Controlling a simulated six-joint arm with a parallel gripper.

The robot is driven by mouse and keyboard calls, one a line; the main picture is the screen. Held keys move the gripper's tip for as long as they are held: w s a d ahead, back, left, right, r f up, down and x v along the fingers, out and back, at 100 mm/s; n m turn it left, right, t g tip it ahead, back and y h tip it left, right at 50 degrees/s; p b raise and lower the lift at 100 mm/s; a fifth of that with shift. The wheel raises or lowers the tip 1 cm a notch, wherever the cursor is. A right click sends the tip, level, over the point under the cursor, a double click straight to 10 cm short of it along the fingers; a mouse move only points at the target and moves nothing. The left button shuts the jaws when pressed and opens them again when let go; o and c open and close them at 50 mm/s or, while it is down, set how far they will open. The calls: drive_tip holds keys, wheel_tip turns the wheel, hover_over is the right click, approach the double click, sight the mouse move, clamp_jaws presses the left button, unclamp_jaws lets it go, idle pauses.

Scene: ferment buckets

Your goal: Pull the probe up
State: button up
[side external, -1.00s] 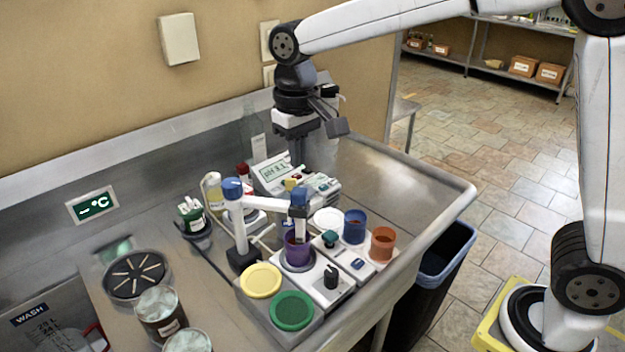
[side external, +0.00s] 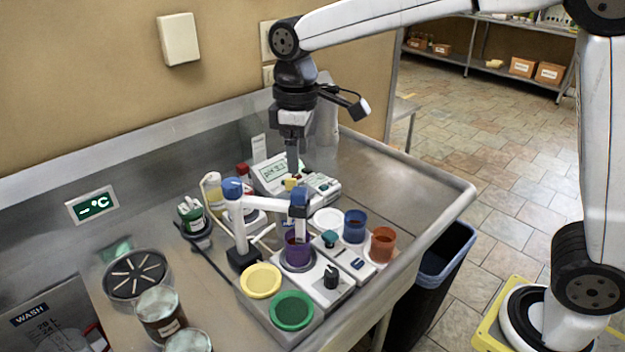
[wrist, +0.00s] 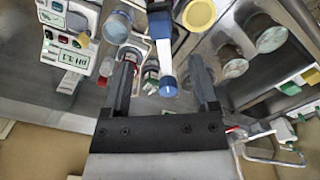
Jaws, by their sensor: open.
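The probe stand (side external: 237,225) has a blue-topped post and a white arm ending in a blue clamp (side external: 299,200). The white probe (side external: 301,229) hangs from that clamp, its lower end inside the purple beaker (side external: 297,250). My gripper (side external: 292,172) is just behind and above the clamp and touches nothing I can make out. In the wrist view my gripper (wrist: 162,58) is open, with the white stand arm (wrist: 164,55) and its blue end showing between the fingers. The probe itself is hard to tell there.
The pH meter (side external: 270,173) stands behind the clamp. Blue (side external: 355,226) and orange (side external: 382,244) cups stand right; yellow (side external: 261,281) and green (side external: 292,310) lids are in front. Jars are at left. The sink's right end is clear.

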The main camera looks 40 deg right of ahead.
sight(299, 190)
drive_tip(key=shift+f, duration=0.1)
drive_tip(key=shift+f, duration=3.85)
drive_tip(key=shift+c, duration=0.2)
clamp_jaws()
drive_tip(key=shift+r, duration=0.1)
